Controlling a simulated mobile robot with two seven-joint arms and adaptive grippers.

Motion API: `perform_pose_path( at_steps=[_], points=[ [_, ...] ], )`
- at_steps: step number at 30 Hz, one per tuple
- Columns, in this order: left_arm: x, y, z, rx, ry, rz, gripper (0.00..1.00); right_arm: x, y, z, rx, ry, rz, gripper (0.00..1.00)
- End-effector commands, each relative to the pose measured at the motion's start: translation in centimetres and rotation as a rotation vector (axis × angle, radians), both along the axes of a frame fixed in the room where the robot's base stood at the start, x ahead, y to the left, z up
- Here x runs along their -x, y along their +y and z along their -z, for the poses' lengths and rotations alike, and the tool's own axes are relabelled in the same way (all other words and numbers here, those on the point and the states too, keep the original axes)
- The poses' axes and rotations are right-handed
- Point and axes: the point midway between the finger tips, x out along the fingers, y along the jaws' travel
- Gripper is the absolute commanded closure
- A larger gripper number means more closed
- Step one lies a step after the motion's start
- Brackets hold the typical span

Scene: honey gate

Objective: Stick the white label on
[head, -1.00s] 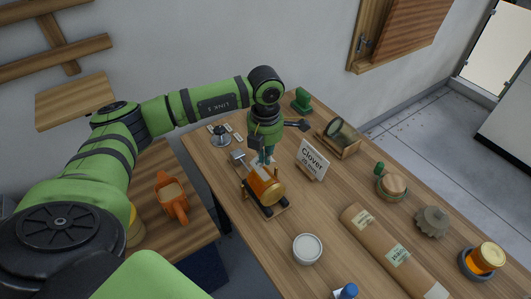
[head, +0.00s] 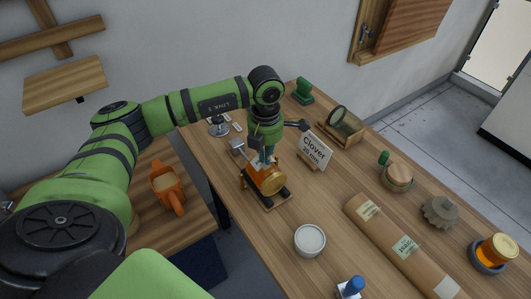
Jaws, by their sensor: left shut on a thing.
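My left gripper (head: 266,157) points down over the amber honey jar (head: 273,183). Its fingers are shut on a small white label (head: 257,163), which is mostly hidden by the fingers and hard to make out. The jar lies on its side in a dark-railed wooden cradle (head: 279,201), its round end facing front right. The fingertips are at the jar's upper side; I cannot tell whether the label touches the glass. My right gripper is not in view.
A "Clover" sign (head: 314,151) stands close right of the gripper. A white bowl (head: 310,240) is in front, and a brown paper roll (head: 400,244) lies to the right. Another jar (head: 345,120) lies in a wooden holder behind.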

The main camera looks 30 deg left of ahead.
Motion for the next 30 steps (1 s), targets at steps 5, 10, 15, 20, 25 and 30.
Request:
perform_pose_path(
  at_steps=[5, 10, 15, 20, 25, 30],
  points=[
    [-0.01, -0.01, 0.93, 0.0, 0.0, 0.0, 1.0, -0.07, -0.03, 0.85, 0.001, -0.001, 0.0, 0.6],
    [-0.01, 0.0, 0.91, 0.0, 0.0, 0.0, 1.0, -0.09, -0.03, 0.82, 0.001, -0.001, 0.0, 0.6],
    [-0.01, 0.0, 0.9, 0.0, 0.0, 0.0, 1.0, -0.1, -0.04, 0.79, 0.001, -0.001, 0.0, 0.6],
    [0.0, 0.0, 1.03, 0.0, 0.0, 0.0, 1.0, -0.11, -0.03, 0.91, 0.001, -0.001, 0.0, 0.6],
    [0.0, 0.0, 1.3, 0.0, 0.0, 0.0, 1.0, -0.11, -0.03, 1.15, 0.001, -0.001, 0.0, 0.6],
    [0.0, 0.0, 1.56, 0.0, 0.0, 0.0, 1.0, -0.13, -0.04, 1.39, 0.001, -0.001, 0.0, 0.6]
  ],
)
